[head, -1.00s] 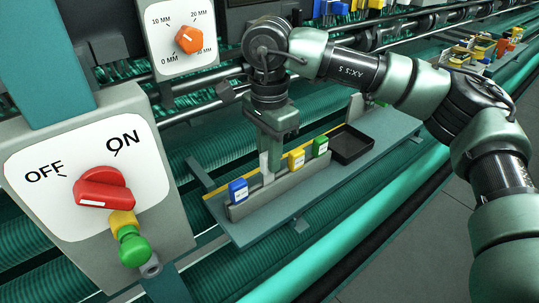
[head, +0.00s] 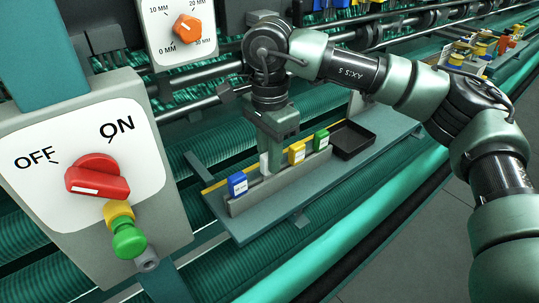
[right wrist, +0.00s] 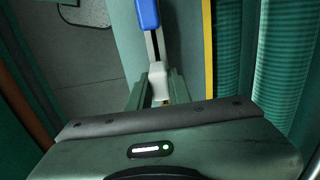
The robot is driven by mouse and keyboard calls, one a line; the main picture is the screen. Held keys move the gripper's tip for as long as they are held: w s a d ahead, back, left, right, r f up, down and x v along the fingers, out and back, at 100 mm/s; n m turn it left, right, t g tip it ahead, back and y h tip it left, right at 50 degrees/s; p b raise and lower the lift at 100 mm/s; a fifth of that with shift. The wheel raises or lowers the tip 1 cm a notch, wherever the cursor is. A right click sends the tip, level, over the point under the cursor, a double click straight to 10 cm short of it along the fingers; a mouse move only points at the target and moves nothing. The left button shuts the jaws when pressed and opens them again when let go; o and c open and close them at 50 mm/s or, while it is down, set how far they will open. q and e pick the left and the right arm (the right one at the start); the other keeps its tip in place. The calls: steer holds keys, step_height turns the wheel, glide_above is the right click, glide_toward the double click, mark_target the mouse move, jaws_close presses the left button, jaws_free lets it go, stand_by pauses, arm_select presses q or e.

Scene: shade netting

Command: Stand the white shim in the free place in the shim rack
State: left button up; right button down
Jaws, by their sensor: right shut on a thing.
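The shim rack (head: 285,178) is a grey slotted bar on a teal shelf. It holds a blue shim (head: 238,185), a yellow shim (head: 297,153) and a green shim (head: 321,140), all upright. My right gripper (head: 267,152) points down over the gap between the blue and yellow shims. It is shut on the white shim (head: 264,163), which is upright and low at the rack. Whether its lower end is inside the slot cannot be told. In the right wrist view, the white shim (right wrist: 157,82) sits between the fingers, in line with the blue shim (right wrist: 148,14). My left gripper is not in view.
An empty black tray (head: 352,140) lies right of the rack. A grey box with a red OFF/ON knob (head: 97,177) and green button (head: 129,240) stands at left. An orange dial (head: 187,29) is behind. Rollers and netting surround the shelf.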

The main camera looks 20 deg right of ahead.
steer(key=shift+f, duration=0.1)
stand_by(0.3)
steer(key=shift+f+b, duration=0.7)
steer(key=shift+b, duration=0.05)
steer(key=c, duration=1.2)
jaws_free()
step_height(320, 180, up, 7)
steer(key=shift+a+b, duration=0.1)
steer(key=shift+b, duration=0.95)
steer(key=shift+r, duration=0.4)
